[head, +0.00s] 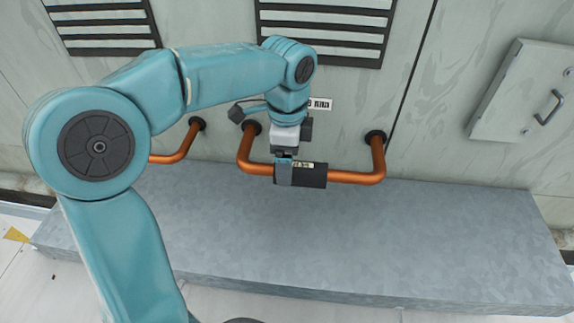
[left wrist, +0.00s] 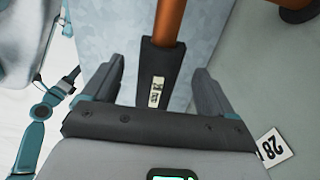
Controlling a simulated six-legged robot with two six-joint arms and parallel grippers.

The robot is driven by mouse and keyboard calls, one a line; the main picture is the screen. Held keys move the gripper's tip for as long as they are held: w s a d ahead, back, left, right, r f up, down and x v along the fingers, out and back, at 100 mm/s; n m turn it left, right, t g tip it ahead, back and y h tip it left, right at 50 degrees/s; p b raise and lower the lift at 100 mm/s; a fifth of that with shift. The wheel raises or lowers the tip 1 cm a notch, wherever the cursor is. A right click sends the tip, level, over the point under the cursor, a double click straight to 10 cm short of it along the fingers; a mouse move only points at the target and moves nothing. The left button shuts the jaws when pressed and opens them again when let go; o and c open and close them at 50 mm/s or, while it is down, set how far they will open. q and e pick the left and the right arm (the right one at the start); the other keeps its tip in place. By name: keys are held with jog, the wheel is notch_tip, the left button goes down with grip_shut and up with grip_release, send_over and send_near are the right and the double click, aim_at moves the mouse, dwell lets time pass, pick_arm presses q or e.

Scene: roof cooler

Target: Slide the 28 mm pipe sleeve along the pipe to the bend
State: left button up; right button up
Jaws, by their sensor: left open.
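The dark pipe sleeve (head: 313,176) sits around the straight run of a copper pipe (head: 350,177), with a pale label on it. Bare pipe shows on both sides of the sleeve, and the pipe bends back to the wall at each end. In the left wrist view the sleeve (left wrist: 157,75) lies between the fingers, with a gap on both sides. My left gripper (head: 285,172) is at the left part of the sleeve, and its fingers (left wrist: 160,85) are open around it. My right gripper is in neither view.
A grey metal ledge (head: 400,235) runs below the pipe. A second copper pipe (head: 177,157) is at the left. A "28 mm" label (head: 320,103) is on the wall, partly hidden by my arm. A hatch with a handle (head: 525,92) is at the right, and vents (head: 325,30) are above.

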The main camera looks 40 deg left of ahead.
pick_arm(q)
jog(key=shift+f, duration=1.25)
jog(key=c, duration=1.1)
jog(key=shift+w+d, duration=0.1)
